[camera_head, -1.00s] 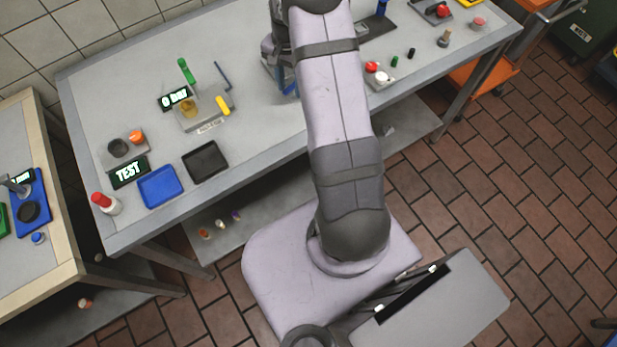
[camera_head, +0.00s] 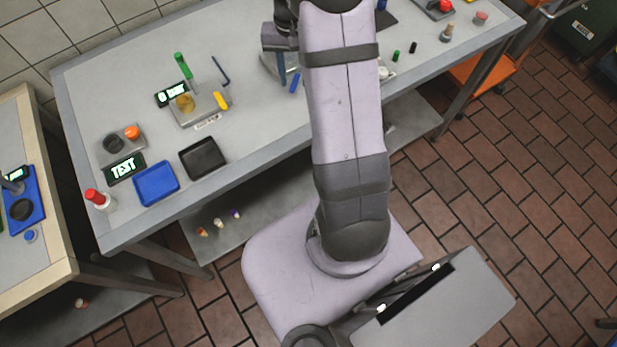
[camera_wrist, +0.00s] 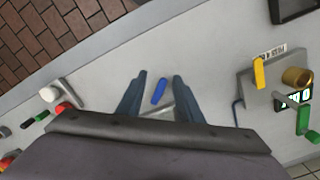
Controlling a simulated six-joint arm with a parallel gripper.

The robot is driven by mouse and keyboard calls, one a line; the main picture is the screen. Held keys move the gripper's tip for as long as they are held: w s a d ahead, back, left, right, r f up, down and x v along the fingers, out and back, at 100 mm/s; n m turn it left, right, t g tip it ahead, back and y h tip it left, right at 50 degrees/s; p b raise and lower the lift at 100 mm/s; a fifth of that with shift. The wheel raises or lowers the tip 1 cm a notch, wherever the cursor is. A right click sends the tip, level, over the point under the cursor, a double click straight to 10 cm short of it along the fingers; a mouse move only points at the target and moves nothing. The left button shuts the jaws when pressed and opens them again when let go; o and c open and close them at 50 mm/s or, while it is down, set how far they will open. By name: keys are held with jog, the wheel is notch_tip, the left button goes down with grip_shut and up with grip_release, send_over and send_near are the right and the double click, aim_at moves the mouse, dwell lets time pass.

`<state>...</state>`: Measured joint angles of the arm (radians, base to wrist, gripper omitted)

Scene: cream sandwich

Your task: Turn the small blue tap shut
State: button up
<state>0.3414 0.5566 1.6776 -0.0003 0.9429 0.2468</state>
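The small blue tap (camera_head: 294,83) shows as a short blue bar on the grey table, just right of my gripper (camera_head: 278,68) in the head view. In the wrist view the blue tap (camera_wrist: 159,91) lies in the gap between the two fingertips of my gripper (camera_wrist: 160,88), seen from above. The fingers are spread apart and do not appear to touch it. A pale metal part shows just below the blue bar there. How high the fingertips are above it is hard to tell.
A grey stand with a yellow handle (camera_head: 221,101), a green handle (camera_head: 183,66) and a dark blue lever (camera_head: 220,70) stands to the left. A blue tray (camera_head: 157,184) and a black tray (camera_head: 203,158) lie near the front edge. Table between is clear.

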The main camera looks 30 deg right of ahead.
jog(key=s+a+f+n+g+b, duration=0.1)
jog(key=s+a+f, duration=0.1)
jog(key=s, duration=0.5)
jog(key=s+a+f+n+b, duration=0.1)
jog(key=s+a+f+b, duration=0.1)
jog(key=s, duration=0.6)
jog(key=s+a+f+n+g+b, duration=0.1)
jog(key=s+a+f+n, duration=0.1)
jog(key=s+a+f, duration=0.2)
jog(key=shift+s+a+g+y, duration=0.3)
jog(key=shift+s+a, duration=0.8)
jog(key=shift+s, duration=0.75)
